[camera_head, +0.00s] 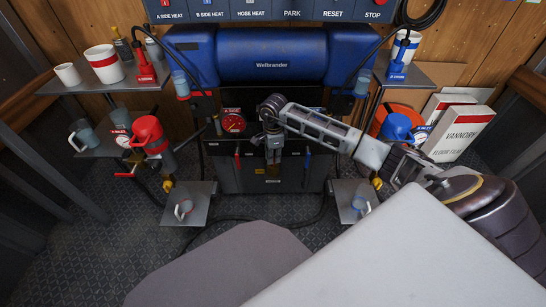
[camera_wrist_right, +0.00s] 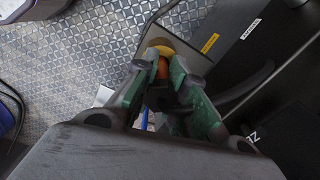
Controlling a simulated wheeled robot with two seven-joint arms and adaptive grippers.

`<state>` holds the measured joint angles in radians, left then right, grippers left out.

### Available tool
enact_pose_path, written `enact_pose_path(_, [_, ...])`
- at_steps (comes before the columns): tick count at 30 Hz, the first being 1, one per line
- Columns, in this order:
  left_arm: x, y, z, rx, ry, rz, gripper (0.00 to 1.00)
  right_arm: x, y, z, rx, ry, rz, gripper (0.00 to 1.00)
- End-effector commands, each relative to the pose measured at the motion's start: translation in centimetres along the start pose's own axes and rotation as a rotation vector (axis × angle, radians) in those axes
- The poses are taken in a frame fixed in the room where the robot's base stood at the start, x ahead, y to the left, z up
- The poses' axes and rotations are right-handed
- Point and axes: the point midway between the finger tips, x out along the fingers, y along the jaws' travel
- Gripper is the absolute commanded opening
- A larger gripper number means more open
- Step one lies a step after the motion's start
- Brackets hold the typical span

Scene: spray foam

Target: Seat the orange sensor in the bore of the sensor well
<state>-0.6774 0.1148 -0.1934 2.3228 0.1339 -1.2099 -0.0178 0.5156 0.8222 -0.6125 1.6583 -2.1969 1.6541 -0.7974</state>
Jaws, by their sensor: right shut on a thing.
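My right gripper (camera_head: 273,155) hangs downward in front of the dark lower front of the machine, on an arm that comes in from the right. In the right wrist view its green-grey fingers (camera_wrist_right: 163,82) are shut on the orange sensor (camera_wrist_right: 163,68), of which only a small part shows between the tips. The bore is not clearly visible. My left gripper is not in view.
Small shelves (camera_head: 199,192) with cups stand low on both sides. A red-topped device (camera_head: 147,130) is at left. Patterned floor (camera_head: 110,235) is clear in front.

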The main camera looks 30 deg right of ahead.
Motion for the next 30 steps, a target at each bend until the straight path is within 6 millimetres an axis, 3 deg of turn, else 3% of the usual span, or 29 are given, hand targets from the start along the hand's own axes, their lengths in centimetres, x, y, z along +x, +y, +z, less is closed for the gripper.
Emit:
enact_pose_path(8, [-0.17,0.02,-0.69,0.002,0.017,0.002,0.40,0.25,0.01,0.00,0.000,0.000,0.001,0.00])
enact_pose_path(9, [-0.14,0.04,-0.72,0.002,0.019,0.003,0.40,0.26,0.02,0.00,0.000,0.000,0.001,0.16])
enact_pose_path(14, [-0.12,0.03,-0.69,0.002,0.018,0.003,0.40,0.23,0.02,0.00,0.000,0.000,0.001,0.35])
enact_pose_path(30, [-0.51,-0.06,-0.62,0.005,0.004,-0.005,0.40,-0.59,-0.04,0.00,0.000,0.000,-0.001,0.35])
